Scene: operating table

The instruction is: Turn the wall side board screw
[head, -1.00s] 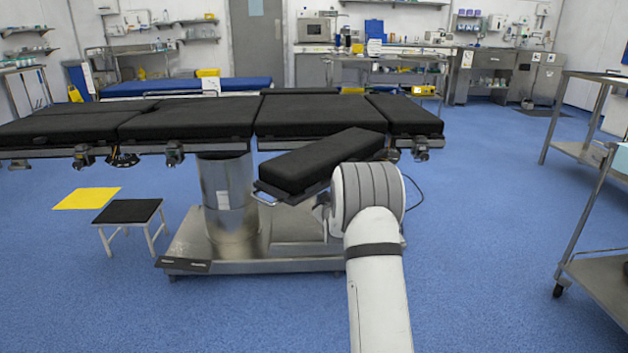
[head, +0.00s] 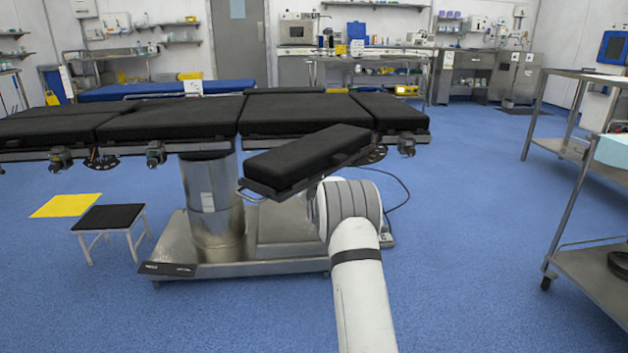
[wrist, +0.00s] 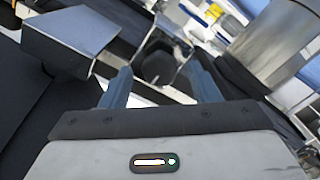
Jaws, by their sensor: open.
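In the wrist view, a dark rounded knob (wrist: 157,66) sits on a shiny metal bracket beyond my fingertips, seen between them. It looks like a screw on the table's side fittings, but I cannot tell which one. My gripper (wrist: 160,88) is open, its two blue-grey fingers apart, with nothing visibly held. In the head view, the operating table (head: 290,113) has black pads and several clamps on its near rail, one at the left (head: 60,158) and one at the right (head: 405,144). My gripper is hidden there behind my white arm and the angled black board (head: 305,158).
A metal block (wrist: 72,42) and a steel cylinder (wrist: 285,45) are near the gripper in the wrist view. The table's wide base (head: 275,250) and a step stool (head: 110,220) stand on the floor. A steel trolley (head: 600,275) stands right. Blue floor between is clear.

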